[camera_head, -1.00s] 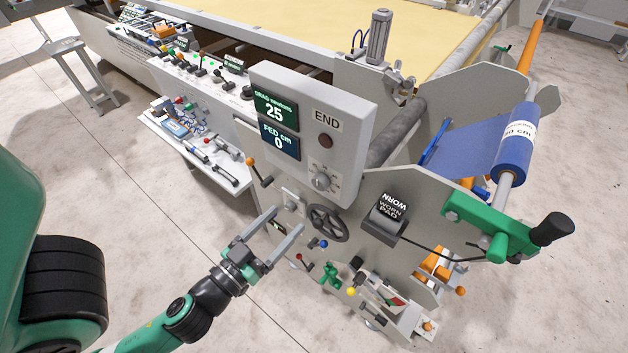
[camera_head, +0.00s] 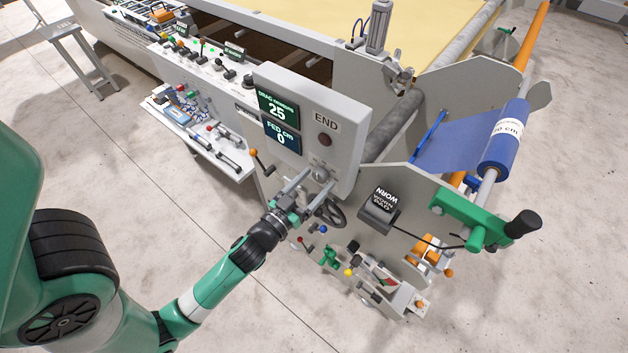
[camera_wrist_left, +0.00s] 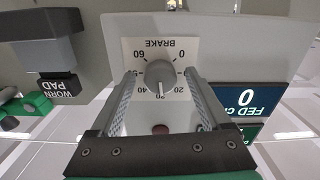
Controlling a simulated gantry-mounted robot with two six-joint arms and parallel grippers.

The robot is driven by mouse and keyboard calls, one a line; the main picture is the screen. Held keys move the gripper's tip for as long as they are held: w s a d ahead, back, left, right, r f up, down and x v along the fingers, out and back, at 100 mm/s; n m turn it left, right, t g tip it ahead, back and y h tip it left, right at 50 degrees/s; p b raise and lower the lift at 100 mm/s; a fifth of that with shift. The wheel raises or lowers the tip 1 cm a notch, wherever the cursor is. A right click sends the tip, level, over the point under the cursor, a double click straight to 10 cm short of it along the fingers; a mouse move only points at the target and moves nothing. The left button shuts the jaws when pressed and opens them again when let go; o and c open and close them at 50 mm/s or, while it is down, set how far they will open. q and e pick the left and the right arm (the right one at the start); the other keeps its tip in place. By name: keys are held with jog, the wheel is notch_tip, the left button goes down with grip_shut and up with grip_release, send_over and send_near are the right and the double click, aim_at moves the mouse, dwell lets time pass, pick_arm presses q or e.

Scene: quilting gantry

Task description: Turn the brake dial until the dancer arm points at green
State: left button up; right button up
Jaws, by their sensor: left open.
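The brake dial (camera_head: 319,172) is a grey knob on the front of the grey control box. In the left wrist view the dial (camera_wrist_left: 160,73) sits on a white "BRAKE" scale, seen upside down. Its pointer faces the bottom of the picture, between the 20 and 40 marks. My left gripper (camera_head: 318,180) is open at the dial; its fingers stand on either side of it, with a visible gap in the wrist view. I cannot make out the dancer arm for certain; a small plate with red and green (camera_head: 385,280) shows low on the machine. My right gripper is not in view.
The drag display (camera_head: 277,108) reads 25 and the fed display (camera_head: 281,138) reads 0. A black handwheel (camera_head: 332,214) is just below the gripper. A "WORN PAD" block (camera_head: 378,212) and a green arm with a black grip (camera_head: 480,222) stand to the right.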

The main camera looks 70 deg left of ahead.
pick_arm(q)
grip_shut()
jog(key=shift+m, duration=0.3)
jog(key=m, duration=0.3)
jog(key=shift+p, duration=0.35)
jog(key=shift+s+a+m, duration=0.1)
jog(key=shift+m, duration=1.5)
grip_release()
